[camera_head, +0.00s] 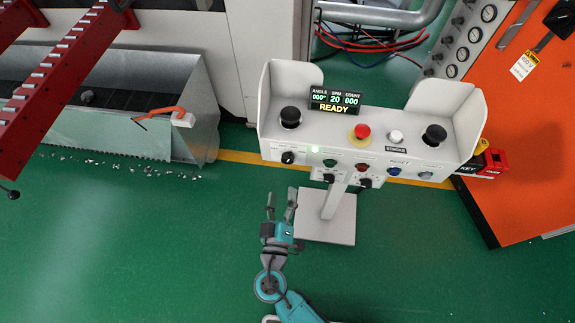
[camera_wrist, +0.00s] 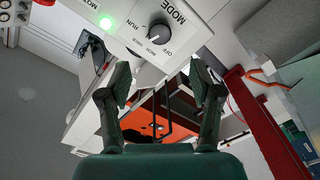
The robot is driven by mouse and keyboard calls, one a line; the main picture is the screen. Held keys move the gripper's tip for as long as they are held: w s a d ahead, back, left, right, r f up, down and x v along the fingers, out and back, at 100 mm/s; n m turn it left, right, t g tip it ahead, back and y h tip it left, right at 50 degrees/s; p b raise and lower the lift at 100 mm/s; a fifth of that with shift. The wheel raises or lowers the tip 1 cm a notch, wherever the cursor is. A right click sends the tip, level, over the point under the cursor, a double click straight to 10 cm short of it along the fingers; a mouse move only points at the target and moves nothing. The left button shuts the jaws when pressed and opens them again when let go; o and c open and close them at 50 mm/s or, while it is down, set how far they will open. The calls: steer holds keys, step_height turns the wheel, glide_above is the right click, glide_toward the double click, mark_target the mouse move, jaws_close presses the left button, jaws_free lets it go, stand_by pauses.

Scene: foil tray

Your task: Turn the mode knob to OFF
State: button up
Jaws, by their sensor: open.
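The mode knob (camera_wrist: 159,35) is a round black knob on the pale panel in the wrist view, with the labels MODE, RUN and OFF around it. A light mark shows on its lower left side, but I cannot tell for sure which label it points to. In the head view the knob (camera_head: 288,157) is at the left end of the console's front face. My gripper (camera_head: 281,199) is open and empty, below the console and apart from the knob. In the wrist view the open fingers (camera_wrist: 159,78) stand below the knob in the picture, with nothing between them.
The console (camera_head: 273,110) has raised side walls, black buttons, a red emergency button (camera_head: 362,131) and a display reading READY. A green lamp (camera_head: 314,149) glows beside the mode knob. More knobs (camera_head: 329,178) hang below the front face.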

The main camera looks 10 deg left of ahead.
mark_target(287, 162)
steer(key=w, duration=1)
steer(key=shift+w, duration=0.35)
steer(key=c, duration=1.1)
